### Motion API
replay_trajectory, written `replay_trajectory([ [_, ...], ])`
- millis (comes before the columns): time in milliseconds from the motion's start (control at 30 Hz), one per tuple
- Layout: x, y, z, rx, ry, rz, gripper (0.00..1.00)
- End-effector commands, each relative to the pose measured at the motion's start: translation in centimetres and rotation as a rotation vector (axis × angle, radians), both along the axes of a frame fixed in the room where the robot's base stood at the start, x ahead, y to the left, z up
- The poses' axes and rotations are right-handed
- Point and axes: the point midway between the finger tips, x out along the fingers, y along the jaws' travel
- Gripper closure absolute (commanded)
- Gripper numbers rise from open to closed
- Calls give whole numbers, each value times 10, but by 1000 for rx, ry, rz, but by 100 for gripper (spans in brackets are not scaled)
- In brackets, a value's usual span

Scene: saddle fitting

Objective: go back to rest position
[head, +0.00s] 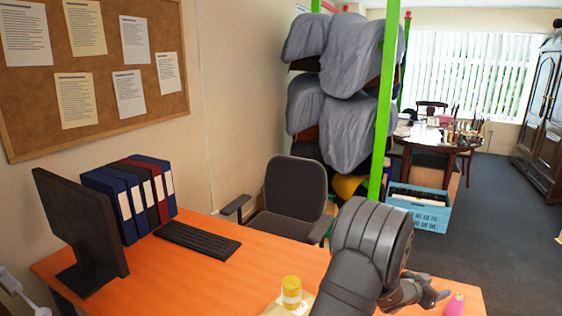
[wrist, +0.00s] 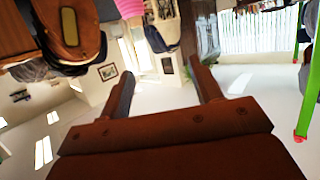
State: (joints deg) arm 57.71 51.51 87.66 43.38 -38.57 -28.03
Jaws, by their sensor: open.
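My gripper (head: 428,294) is in the head view at the lower right, at the end of my dark grey arm, over or just beside the right end of the orange desk (head: 225,279). How high it is above the desk I cannot tell. In the wrist view my gripper (wrist: 160,68) has its two fingers wide apart, with nothing between them. That view looks out into the room, with a saddle-like brown thing (wrist: 70,27) at the upper left and window blinds (wrist: 262,32) at the upper right.
A yellow container (head: 291,291) stands on the desk left of my arm, and a pink object (head: 454,304) is close to my gripper. A monitor (head: 84,230), keyboard (head: 197,239) and binders (head: 150,195) are at the left. A chair (head: 294,190) and a green-posted rack (head: 388,100) stand behind.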

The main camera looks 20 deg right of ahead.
Motion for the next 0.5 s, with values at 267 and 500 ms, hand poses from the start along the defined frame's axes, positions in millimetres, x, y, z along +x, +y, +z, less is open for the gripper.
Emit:
replay_trajectory([
  [267,3,56,2,0,1,56,41],
  [500,1,105,4,1,2,108,41],
])
